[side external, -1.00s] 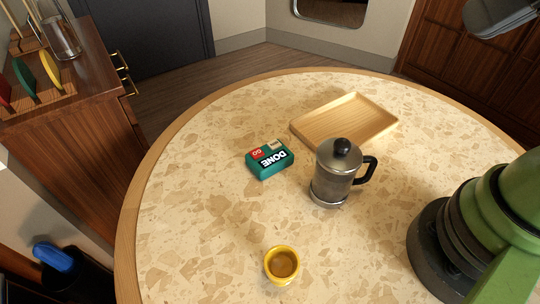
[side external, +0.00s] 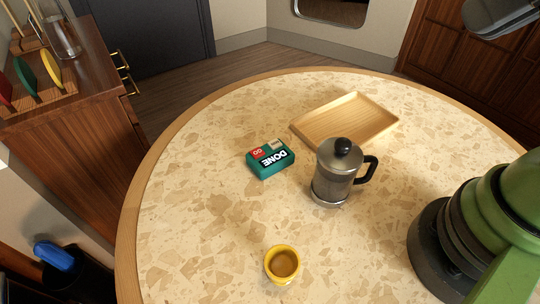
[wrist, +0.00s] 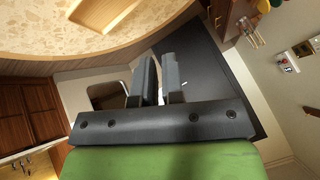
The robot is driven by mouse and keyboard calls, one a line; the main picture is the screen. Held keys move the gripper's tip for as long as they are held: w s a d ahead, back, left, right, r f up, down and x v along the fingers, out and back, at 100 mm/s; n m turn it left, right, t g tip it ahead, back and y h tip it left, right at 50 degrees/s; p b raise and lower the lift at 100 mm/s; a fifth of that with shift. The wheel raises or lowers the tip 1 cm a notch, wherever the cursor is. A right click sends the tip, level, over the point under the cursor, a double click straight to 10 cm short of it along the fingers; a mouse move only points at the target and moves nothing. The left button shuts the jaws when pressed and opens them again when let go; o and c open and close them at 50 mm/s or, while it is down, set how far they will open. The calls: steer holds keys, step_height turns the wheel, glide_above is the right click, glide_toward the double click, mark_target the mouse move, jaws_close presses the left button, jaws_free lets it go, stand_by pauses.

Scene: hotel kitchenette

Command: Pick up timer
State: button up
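The timer (side external: 269,160) is a small teal box with a red "GO" patch and a black-and-white "DONE" label on top. It lies on the round speckled table (side external: 205,205), left of the metal moka pot, in the side external view. My gripper (wrist: 159,60) shows in the wrist view with its two dark fingers apart and nothing between them. It is up away from the timer, and the wrist view faces the room, so the timer is not in that view.
The moka pot (side external: 333,178) stands right of the timer, its black handle to the right. A wooden tray (side external: 377,134) lies behind it. A yellow cup (side external: 282,265) with brown contents stands near the front. The table left of the timer is clear.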

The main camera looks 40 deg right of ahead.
steer(key=o, duration=1.6)
steer(key=n+g+h, duration=0.2)
steer(key=n+g, duration=0.2)
steer(key=g, duration=0.3)
glide_above(270, 153)
step_height(270, 153, down, 25)
steer(key=shift+d+r, duration=0.1)
steer(key=shift+d, duration=0.05)
steer(key=shift+f, duration=3.15)
